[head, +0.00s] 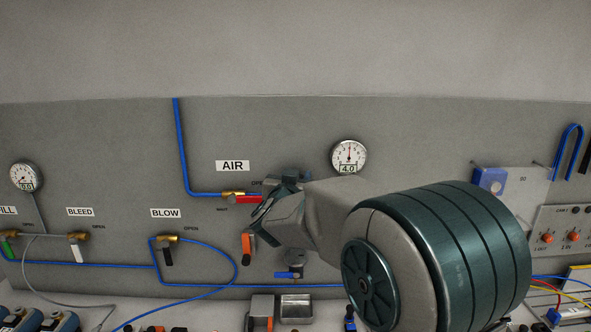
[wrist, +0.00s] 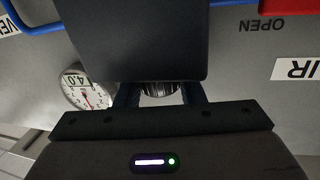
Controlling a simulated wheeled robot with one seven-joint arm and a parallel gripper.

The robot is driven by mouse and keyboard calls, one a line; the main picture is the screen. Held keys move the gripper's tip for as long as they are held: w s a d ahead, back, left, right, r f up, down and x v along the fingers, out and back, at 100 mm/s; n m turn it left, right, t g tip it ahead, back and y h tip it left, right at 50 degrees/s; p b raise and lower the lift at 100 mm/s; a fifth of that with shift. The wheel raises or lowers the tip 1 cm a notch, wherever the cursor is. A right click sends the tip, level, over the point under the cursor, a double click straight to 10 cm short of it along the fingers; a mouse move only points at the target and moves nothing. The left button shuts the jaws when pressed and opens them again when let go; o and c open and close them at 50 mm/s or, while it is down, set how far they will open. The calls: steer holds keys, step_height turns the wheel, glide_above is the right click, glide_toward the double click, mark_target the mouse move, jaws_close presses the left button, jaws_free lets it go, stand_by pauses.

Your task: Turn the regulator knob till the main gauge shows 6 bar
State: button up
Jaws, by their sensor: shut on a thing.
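The main gauge (head: 349,155) is a round white dial on the grey panel, right of the AIR label, with a digital readout of 4.0. It also shows upside down at the left of the wrist view (wrist: 85,88), again reading 4.0. My gripper (head: 274,198) is at the panel, below and left of the gauge. In the wrist view its two blue-edged fingers (wrist: 160,98) are shut on the ribbed regulator knob (wrist: 160,88). A dark block covers much of the knob there. My arm and gripper hide the knob in the head view.
A red-handled brass valve (head: 240,196) on the blue air line is close left of my gripper. An orange handle (head: 247,246) and a blue-handled valve (head: 289,274) are just below. BLEED (head: 79,212) and BLOW (head: 166,213) labels stand further left. The panel above is clear.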

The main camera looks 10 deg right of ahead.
steer(key=shift+a+r+m+g+h+p, duration=0.15)
steer(key=shift+r+m+g+h+p, duration=0.1)
steer(key=shift+m+g+h+p, duration=0.65)
steer(key=m+g+h+p, duration=0.1)
steer(key=h, duration=0.1)
steer(key=m+g+h+p, duration=0.1)
steer(key=m+g+h, duration=0.1)
steer(key=h, duration=0.1)
steer(key=shift+f+m, duration=0.2)
steer(key=shift+m, duration=0.1)
steer(key=m+g+h, duration=0.1)
steer(key=m+g, duration=0.1)
steer(key=g, duration=0.1)
steer(key=m+g+h, duration=0.2)
steer(key=g, duration=0.1)
steer(key=shift+f, duration=0.1)
steer(key=shift+m+g+h, duration=0.6)
steer(key=shift+m+g, duration=1)
steer(key=shift+g, duration=1)
steer(key=o, duration=1)
steer(key=shift+c, duration=0.2)
